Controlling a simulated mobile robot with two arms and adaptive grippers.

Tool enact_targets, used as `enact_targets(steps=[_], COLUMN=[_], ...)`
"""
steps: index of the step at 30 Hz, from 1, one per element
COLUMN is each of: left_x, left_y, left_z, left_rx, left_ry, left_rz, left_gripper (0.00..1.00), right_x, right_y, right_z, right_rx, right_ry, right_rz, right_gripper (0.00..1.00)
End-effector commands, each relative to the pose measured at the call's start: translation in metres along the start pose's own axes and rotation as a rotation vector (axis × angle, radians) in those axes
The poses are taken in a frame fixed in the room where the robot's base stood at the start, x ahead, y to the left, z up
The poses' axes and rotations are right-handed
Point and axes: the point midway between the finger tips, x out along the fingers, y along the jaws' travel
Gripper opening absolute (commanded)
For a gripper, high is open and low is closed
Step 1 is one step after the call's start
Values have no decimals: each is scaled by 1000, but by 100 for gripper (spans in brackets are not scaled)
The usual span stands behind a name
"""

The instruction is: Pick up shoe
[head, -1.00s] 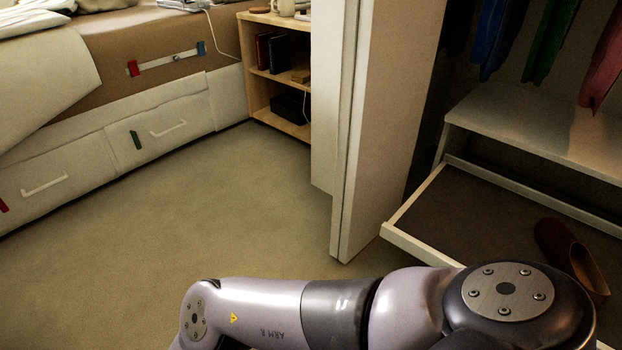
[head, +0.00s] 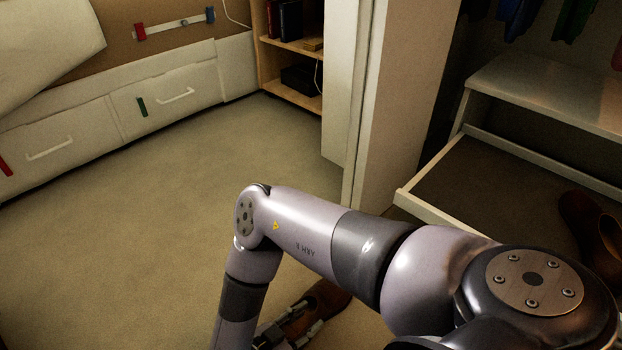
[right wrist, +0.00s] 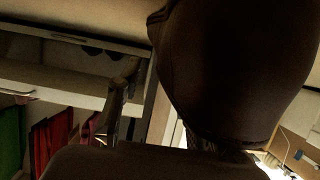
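A brown shoe (head: 326,297) is low in the head view, at the fingers of my right gripper (head: 296,322). The gripper appears shut on it, though my forearm hides part of the shoe. In the right wrist view a large dark brown shape, the shoe (right wrist: 235,70), fills the middle and right close to the camera. A gripper finger (right wrist: 120,95) shows left of it. Another reddish-brown shoe (head: 580,215) sits on the wardrobe's low pull-out shelf, partly behind my arm. My left gripper is out of view.
The pull-out shelf (head: 437,211) juts out at the right, below a white shelf (head: 545,92) and hanging clothes. A white wardrobe door (head: 400,110) stands open. A bed with drawers (head: 160,100) and a bookcase (head: 290,88) are behind. The carpet (head: 150,230) at left is clear.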

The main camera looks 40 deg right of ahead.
Motion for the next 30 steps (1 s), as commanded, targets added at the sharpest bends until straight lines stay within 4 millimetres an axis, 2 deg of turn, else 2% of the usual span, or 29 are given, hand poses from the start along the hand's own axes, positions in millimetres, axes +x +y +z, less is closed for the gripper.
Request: enact_targets(steps=[1, 5, 14, 27, 30], left_x=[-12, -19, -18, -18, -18], left_y=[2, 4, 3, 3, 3], left_z=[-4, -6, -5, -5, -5], left_rx=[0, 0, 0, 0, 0], left_ry=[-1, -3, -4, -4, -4], left_rz=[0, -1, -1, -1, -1], left_gripper=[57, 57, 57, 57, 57], right_x=[10, 23, 26, 26, 26], right_y=[1, 0, 0, 1, 1], right_z=[4, 2, 0, 0, 0], right_rx=[0, 2, 1, -1, -1], right_ry=[0, 0, -1, -1, -1], right_rz=[1, 0, 0, 1, 2], right_gripper=[34, 34, 33, 4, 0])
